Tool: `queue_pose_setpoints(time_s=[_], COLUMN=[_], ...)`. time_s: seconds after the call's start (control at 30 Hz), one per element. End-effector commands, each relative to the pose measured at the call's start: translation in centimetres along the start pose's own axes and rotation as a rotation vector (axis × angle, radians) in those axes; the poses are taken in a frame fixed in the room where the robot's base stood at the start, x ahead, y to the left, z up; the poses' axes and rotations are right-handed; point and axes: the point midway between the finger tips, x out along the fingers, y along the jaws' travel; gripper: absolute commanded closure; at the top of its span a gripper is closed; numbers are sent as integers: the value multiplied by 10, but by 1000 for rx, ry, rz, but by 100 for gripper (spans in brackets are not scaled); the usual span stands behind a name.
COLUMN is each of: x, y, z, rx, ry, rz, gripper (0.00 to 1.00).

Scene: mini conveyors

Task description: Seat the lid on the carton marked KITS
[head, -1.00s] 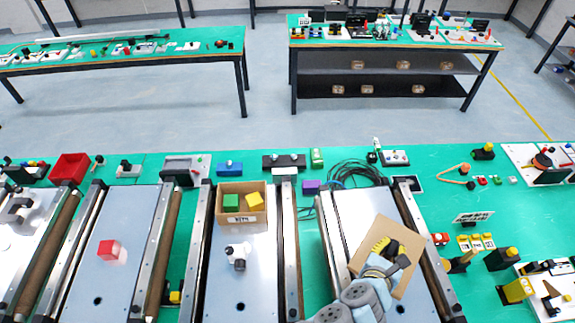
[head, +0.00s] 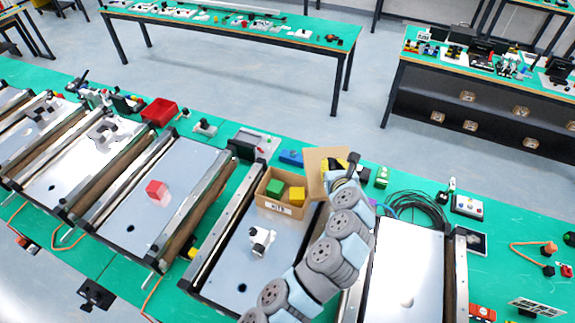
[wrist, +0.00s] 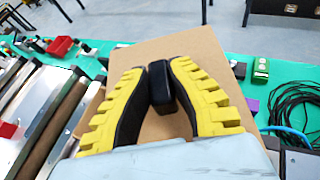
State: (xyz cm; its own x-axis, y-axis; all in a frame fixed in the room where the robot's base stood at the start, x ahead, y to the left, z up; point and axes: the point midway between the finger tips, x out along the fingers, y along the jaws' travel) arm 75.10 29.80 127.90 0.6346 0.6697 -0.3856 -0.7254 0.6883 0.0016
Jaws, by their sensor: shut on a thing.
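The open carton (head: 283,208) stands on a conveyor in the head view, with a white label on its front. The label is too small to read surely. Inside it are a green block (head: 275,186) and a yellow block (head: 297,194). My gripper (wrist: 160,85) is shut on the black knob (wrist: 161,88) of the brown lid (wrist: 205,48). The lid also shows in the head view (head: 316,160), tilted and held up at the right of the carton, apart from its opening. The lid covers much of what lies below it in the wrist view.
A small white-and-black object (head: 262,241) stands on the same conveyor in front of the carton. A red cube (head: 156,189) sits on the conveyor to the left. A blue block (head: 291,157) and a green block (head: 382,177) lie behind. The right conveyor (head: 405,270) is clear.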

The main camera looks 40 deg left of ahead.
Motion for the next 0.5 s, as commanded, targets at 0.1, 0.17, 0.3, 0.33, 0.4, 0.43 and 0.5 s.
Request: queue_pose_setpoints(time_s=[0.1, 0.17, 0.3, 0.33, 0.4, 0.43, 0.5], x=[28, 39, 60, 63, 71, 73, 79], y=[29, 42, 71, 76, 89, 93, 103], z=[7, 9, 10, 11, 8, 8, 5], rx=[-54, -79, -131, -143, -165, -176, -199], ry=[0, 2, 2, 0, 2, 1, 2], rz=[126, 184, 312, 338, 398, 422, 478], gripper=[100, 100, 100, 100, 100, 100, 100])
